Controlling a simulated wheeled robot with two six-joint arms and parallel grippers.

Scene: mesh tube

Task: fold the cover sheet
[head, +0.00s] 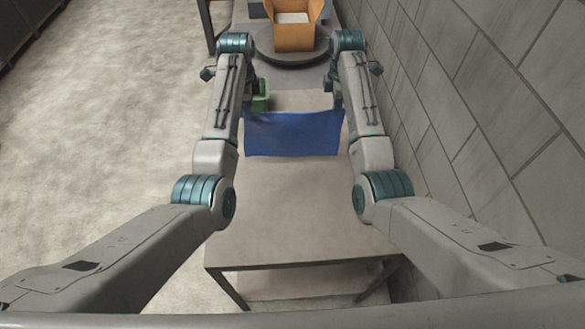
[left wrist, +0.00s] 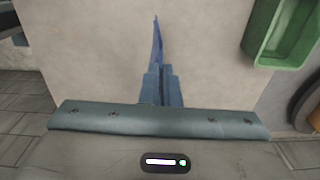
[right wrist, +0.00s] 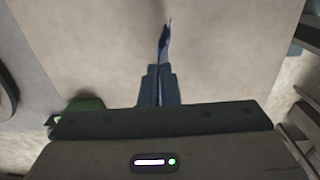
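The blue cover sheet (head: 293,133) hangs stretched between my two grippers in the head view, upper edge slightly sagging, above the table. My left gripper (left wrist: 160,78) is shut on one edge of it; in the left wrist view the sheet (left wrist: 157,42) shows edge-on as a thin strip beyond the fingers. My right gripper (right wrist: 160,75) is shut on the other edge, and the sheet (right wrist: 165,42) again shows edge-on in the right wrist view. In the head view my forearms hide most of both grippers.
A green bin (head: 261,95) stands beside my left forearm; it also shows in the left wrist view (left wrist: 285,30). An orange box (head: 295,38) sits on a round grey platform (head: 290,57) at the back. A tiled wall (head: 500,90) runs along the right. The table's (head: 295,215) near part is bare.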

